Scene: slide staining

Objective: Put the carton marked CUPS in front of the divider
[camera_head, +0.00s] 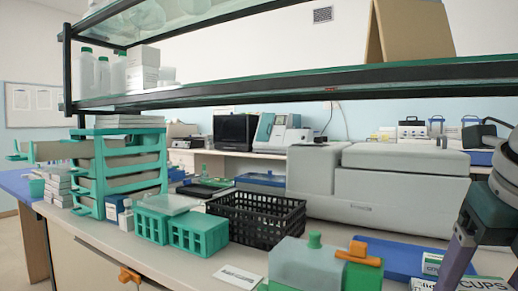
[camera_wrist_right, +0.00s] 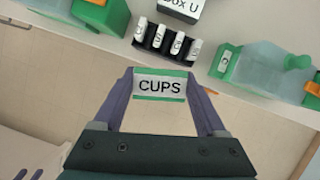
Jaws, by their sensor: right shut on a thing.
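The carton marked CUPS (camera_wrist_right: 160,87) is small and white with green edges. My right gripper (camera_wrist_right: 160,76) is shut on it, one purple finger on each side, and its label shows upright. In the wrist view it is in front of the bench edge, over the cabinet front. In the head view the carton (camera_head: 486,284) is at the bottom right corner, partly cut off, between my gripper's fingers. I cannot pick out the divider with certainty in either view. My left gripper is not in view.
A black basket (camera_head: 255,215) and green racks (camera_head: 198,233) stand on the bench. A grey-green container (camera_head: 308,263) with orange parts is at the front. A blue tray (camera_head: 400,255) lies behind another small carton (camera_head: 431,264). The wrist view shows a black rack (camera_wrist_right: 166,42) of white items.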

